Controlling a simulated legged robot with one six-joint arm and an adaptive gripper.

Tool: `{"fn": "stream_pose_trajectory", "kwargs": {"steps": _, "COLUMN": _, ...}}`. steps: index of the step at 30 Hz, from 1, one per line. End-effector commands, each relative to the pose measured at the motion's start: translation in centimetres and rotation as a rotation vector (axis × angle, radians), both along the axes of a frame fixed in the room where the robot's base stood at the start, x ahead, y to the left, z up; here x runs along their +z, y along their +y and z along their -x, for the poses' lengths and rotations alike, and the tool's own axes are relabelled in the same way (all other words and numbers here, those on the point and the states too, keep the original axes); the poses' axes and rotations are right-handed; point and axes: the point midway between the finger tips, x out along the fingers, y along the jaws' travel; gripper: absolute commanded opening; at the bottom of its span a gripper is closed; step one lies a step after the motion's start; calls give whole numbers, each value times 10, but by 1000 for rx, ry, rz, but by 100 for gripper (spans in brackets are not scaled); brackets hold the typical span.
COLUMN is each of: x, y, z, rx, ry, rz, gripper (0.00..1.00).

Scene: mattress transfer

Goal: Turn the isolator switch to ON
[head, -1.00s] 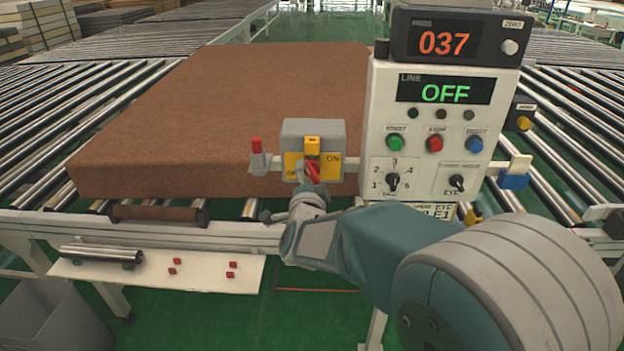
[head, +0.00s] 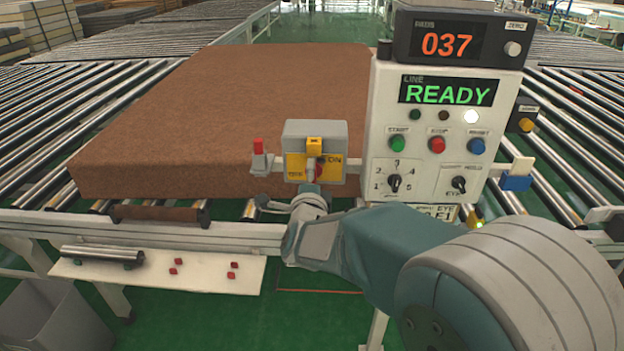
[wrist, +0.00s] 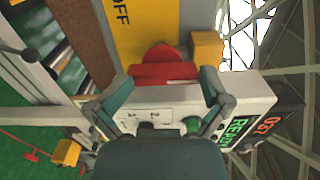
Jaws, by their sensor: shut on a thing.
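The isolator switch is a grey box (head: 330,133) with a yellow plate (head: 296,166) and a red rotary handle (head: 320,172), mounted left of the control panel. My gripper (head: 309,188) reaches it from the front and is shut on the red handle. In the wrist view the red handle (wrist: 165,70) lies between the two fingers (wrist: 166,92), with the OFF label above left. The fingers partly cover the handle and plate in the head view. The line display (head: 448,92) reads READY in green.
The control panel (head: 430,150) has buttons, dials and a lit white lamp (head: 471,117). A red-capped device (head: 258,150) stands left of the switch. A brown mattress (head: 220,110) lies on the rollers behind. A shelf (head: 200,285) with small red pieces is below left.

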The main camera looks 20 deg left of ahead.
Motion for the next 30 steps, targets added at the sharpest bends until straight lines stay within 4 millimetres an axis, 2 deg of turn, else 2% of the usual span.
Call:
{"fn": "stream_pose_trajectory", "kwargs": {"steps": 1, "x": 3, "y": -4, "z": -9, "rx": -15, "ry": -7, "rz": -9, "gripper": 48}}
{"fn": "stream_pose_trajectory", "kwargs": {"steps": 8, "x": 3, "y": -5, "z": -9, "rx": -16, "ry": -6, "rz": -10, "gripper": 48}}
{"fn": "stream_pose_trajectory", "kwargs": {"steps": 9, "x": 3, "y": -5, "z": -9, "rx": -16, "ry": -6, "rz": -10, "gripper": 100}}
{"fn": "stream_pose_trajectory", "kwargs": {"steps": 15, "x": 3, "y": -5, "z": -8, "rx": -16, "ry": -6, "rz": -10, "gripper": 100}}
{"fn": "stream_pose_trajectory", "kwargs": {"steps": 19, "x": 4, "y": -8, "z": 3, "rx": -15, "ry": -7, "rz": -11, "gripper": 100}}
{"fn": "stream_pose_trajectory", "kwargs": {"steps": 30, "x": 8, "y": -29, "z": 87, "rx": -3, "ry": -11, "rz": -14, "gripper": 100}}
